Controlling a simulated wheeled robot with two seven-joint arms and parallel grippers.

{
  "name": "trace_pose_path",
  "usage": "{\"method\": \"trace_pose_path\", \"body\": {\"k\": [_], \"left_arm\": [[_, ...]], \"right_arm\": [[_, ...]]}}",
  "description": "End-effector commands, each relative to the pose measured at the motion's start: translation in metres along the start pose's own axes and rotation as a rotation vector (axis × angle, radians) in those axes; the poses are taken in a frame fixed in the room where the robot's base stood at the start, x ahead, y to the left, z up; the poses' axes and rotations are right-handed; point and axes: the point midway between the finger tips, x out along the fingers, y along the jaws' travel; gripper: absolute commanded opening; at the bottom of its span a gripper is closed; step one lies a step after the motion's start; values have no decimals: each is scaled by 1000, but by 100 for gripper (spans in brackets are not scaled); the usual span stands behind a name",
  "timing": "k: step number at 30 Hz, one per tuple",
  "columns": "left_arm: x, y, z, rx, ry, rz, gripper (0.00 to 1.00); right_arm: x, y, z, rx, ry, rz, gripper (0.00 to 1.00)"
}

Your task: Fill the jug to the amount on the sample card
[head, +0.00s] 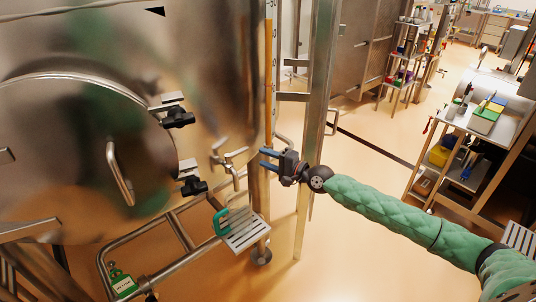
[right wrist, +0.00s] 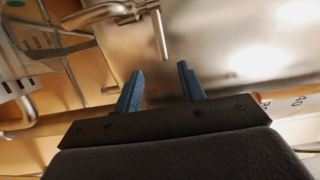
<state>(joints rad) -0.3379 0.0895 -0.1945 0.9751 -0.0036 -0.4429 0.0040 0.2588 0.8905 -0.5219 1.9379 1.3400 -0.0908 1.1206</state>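A jug with a green handle (head: 221,222) stands on a slotted metal shelf (head: 247,234) below the hopper's outlet; its clear body is hard to make out. In the right wrist view the jug (right wrist: 22,62), with printed marks, is at the left edge. A steel valve (head: 229,156) sits on the hopper just left of my right gripper (head: 267,160). Its steel handle (right wrist: 160,35) shows ahead of the fingers in the right wrist view. My right gripper (right wrist: 160,88) is open and empty, apart from the handle. A green-and-white card (head: 123,285) is at lower left, its text unreadable. My left gripper is not in view.
The steel hopper (head: 215,75) with a round hatch (head: 65,150) and black clamps fills the left. A steel post (head: 318,100) stands behind my right gripper. A bench (head: 480,122) with coloured items is at right. The floor between is mostly clear.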

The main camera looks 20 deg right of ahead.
Motion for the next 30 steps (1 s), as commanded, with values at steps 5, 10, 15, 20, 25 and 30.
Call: {"method": "trace_pose_path", "body": {"k": [5, 10, 15, 20, 25, 30], "left_arm": [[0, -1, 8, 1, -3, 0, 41], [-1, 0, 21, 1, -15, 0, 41], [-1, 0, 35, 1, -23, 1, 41], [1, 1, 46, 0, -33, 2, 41], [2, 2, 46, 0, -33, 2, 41], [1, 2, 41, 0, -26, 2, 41]], "right_arm": [[7, -5, -4, 12, 6, -9, 40], [26, -7, -4, 11, 5, -8, 40], [48, -6, -4, 10, 5, -8, 40], [67, -4, -4, 11, 5, -8, 40], [82, -4, -4, 9, 5, -8, 40], [89, -4, -4, 8, 5, -7, 40]]}}
